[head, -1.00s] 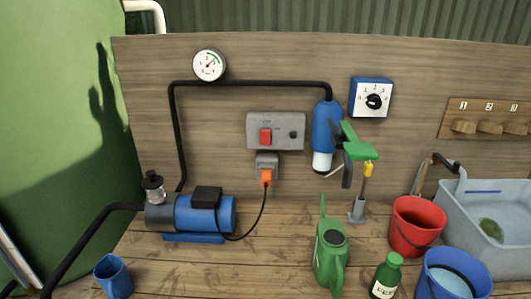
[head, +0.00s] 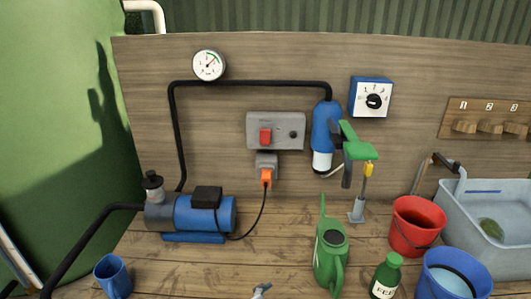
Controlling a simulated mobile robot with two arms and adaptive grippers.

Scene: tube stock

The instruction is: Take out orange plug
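The orange plug (head: 266,178) sits in the grey socket (head: 266,160) under the switch box on the wooden back board. A black cord (head: 262,212) runs from it down to the blue pump (head: 205,214). A small grey tip, seemingly of my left gripper (head: 261,291), shows at the bottom edge, well below the plug and apart from it. The rest of that gripper is cut off, so its opening is not visible. My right gripper is not in view.
The switch box (head: 275,131) has a red switch (head: 265,137). A green watering can (head: 331,256), green bottle (head: 386,275), red bucket (head: 416,225) and blue bucket (head: 449,276) stand at right. A blue mug (head: 113,276) stands at left. The bench below the plug is mostly clear.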

